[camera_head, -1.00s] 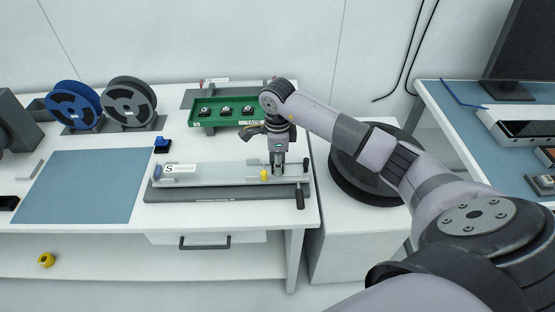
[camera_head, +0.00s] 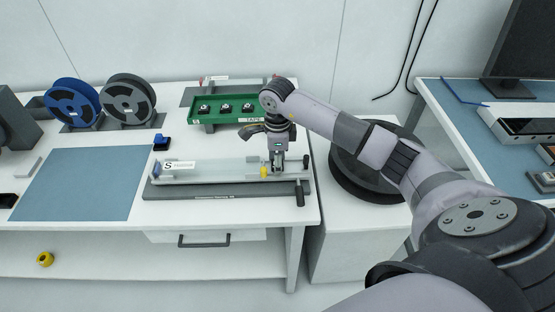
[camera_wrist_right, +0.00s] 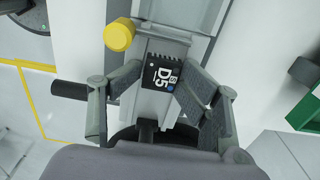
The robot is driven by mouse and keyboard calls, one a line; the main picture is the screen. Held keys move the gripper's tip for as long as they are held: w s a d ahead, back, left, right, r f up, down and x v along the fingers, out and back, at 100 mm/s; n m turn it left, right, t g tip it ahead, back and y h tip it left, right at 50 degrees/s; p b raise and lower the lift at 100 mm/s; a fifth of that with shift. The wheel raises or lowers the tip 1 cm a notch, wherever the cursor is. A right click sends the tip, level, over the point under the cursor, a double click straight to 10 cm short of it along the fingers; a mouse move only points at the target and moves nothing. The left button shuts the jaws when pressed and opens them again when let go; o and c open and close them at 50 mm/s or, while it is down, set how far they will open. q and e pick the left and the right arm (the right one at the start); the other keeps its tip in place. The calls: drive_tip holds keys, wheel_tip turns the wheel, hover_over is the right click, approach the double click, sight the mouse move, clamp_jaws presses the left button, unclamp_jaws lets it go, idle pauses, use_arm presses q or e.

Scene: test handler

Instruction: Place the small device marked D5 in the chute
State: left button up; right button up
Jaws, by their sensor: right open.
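The small device marked D5 (camera_wrist_right: 162,74) is a black chip with a white label, a pinned edge and a blue dot. In the wrist view it lies in the grey chute (camera_wrist_right: 150,104), just below a yellow knob (camera_wrist_right: 119,34). My right gripper (camera_wrist_right: 155,98) is open, with one finger on each side of the device. Small gaps seem to show, but contact is hard to judge. In the head view my right gripper (camera_head: 279,168) points down at the right end of the chute (camera_head: 215,177), hiding the device. My left gripper is not in view.
A green tray (camera_head: 236,122) with several small devices stands behind the chute. Blue and grey reels (camera_head: 128,103) and a blue mat (camera_head: 80,184) are to the left. A dark handle (camera_head: 300,194) sticks out at the chute's right end.

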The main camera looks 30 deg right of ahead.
drive_tip(key=shift+s+f, duration=0.15)
drive_tip(key=shift+f, duration=0.25)
drive_tip(key=shift+r, duration=0.2)
drive_tip(key=shift+r+p, duration=0.25)
drive_tip(key=shift+p, duration=0.15)
drive_tip(key=shift+r+p, duration=0.5)
use_arm(q)
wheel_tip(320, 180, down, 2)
drive_tip(key=b, duration=0.4)
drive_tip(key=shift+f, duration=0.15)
use_arm(e)
wheel_tip(320, 180, up, 12)
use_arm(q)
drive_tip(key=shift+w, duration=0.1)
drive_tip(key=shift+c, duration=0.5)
use_arm(e)
drive_tip(key=shift+w+f, duration=0.1)
drive_tip(key=shift+w, duration=0.1)
